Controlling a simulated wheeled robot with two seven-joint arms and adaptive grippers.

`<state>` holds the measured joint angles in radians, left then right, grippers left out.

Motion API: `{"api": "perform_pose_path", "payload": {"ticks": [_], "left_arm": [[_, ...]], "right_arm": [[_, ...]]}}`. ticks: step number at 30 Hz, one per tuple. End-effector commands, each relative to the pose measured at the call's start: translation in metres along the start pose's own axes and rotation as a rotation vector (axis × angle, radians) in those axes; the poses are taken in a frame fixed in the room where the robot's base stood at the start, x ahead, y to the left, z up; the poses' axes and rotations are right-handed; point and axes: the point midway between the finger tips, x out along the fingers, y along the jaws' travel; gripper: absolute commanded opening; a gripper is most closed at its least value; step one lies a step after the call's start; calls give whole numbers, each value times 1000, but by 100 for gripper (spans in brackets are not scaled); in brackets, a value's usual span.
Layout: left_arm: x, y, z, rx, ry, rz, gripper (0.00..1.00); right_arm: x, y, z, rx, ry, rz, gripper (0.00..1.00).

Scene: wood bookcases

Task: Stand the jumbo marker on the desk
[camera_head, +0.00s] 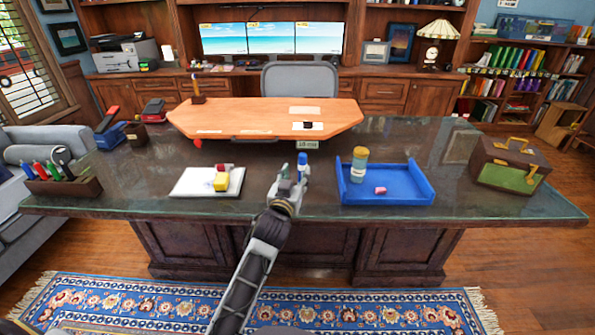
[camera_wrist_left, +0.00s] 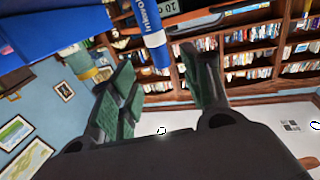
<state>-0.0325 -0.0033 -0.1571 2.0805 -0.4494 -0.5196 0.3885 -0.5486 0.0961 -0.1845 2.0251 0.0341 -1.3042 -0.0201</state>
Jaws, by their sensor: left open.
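The jumbo marker (camera_head: 302,167) stands upright on the dark desk (camera_head: 450,185), left of the blue tray, its blue cap up and white body below. In the left wrist view, which appears upside down, the marker (camera_wrist_left: 149,25) shows with its blue cap end toward the gap between my fingers. My left gripper (camera_head: 286,178) is beside the marker in the head view. Its two fingers (camera_wrist_left: 160,75) are spread, and nothing is seen clamped between them. The marker's base is partly hidden in the head view. My right gripper is not in view.
A blue tray (camera_head: 420,189) holding a jar (camera_head: 359,165) and a pink block (camera_head: 380,191) is to the right. A white pad (camera_head: 190,183) with a yellow item (camera_head: 221,182) is to the left. A pen holder (camera_head: 65,186) and a brown case (camera_head: 495,160) sit near the ends.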

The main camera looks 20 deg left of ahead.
Motion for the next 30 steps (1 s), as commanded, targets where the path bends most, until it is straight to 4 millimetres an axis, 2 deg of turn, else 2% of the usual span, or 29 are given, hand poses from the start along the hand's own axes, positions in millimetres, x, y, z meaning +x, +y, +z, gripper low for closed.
{"api": "perform_pose_path", "payload": {"ticks": [6,12,30], "left_arm": [[-17,0,1,0,-2,0,48],[-25,0,1,1,-1,0,48],[-27,0,0,1,0,0,48]], "right_arm": [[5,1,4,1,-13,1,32],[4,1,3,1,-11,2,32],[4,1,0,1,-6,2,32]]}}
